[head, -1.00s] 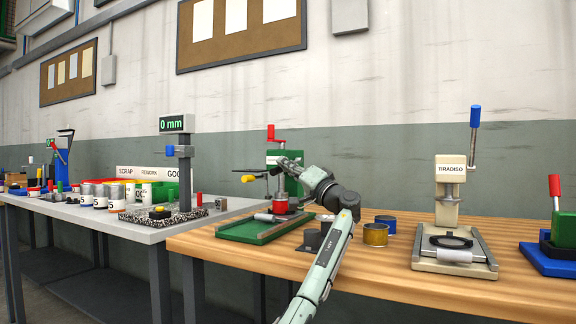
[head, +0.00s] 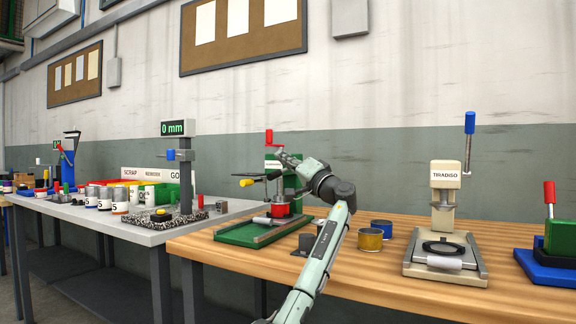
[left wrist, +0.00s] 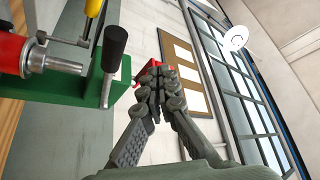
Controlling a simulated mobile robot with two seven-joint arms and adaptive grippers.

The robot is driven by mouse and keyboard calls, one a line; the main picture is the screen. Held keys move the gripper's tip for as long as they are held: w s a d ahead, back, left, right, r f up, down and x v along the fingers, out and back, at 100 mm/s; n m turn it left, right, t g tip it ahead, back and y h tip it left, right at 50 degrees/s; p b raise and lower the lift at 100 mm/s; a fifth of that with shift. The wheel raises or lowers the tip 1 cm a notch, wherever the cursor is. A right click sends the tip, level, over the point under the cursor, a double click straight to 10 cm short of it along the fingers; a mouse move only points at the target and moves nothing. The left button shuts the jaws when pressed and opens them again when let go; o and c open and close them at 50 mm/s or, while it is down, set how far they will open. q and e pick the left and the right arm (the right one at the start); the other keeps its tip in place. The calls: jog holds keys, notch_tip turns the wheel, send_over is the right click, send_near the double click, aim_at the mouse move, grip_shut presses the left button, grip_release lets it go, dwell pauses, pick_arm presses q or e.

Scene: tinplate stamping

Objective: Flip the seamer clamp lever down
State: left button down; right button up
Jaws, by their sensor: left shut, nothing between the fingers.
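The green seamer (head: 290,182) stands on the wooden bench with a red part (head: 281,209) low on its front. A red-gripped handle (head: 269,137) stands up at its top, and a yellow-knobbed lever (head: 247,182) sticks out to the left. In the left wrist view a lever with a black grip (left wrist: 115,48) stands on the green frame. I cannot tell for sure which of these is the clamp lever. My left gripper (head: 281,154) is shut and empty by the seamer's top. Its fingers (left wrist: 154,75) partly cover a red piece; whether they touch it is unclear. My right gripper is out of view.
A green base tray (head: 232,236) lies before the seamer. A gold can (head: 370,239) and a blue can (head: 382,228) stand to its right. A cream TIRADISO press (head: 445,185) and a red-handled green machine (head: 559,237) stand farther right. A grey table (head: 150,232) is at left.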

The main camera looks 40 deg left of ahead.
pick_arm(q)
jog(key=w+d+f, duration=0.3)
jog(key=d+f, duration=0.1)
jog(key=d, duration=0.4)
jog(key=shift+d+f+b, duration=0.2)
jog(key=shift+f+b, duration=0.1)
jog(key=shift+b, duration=0.15)
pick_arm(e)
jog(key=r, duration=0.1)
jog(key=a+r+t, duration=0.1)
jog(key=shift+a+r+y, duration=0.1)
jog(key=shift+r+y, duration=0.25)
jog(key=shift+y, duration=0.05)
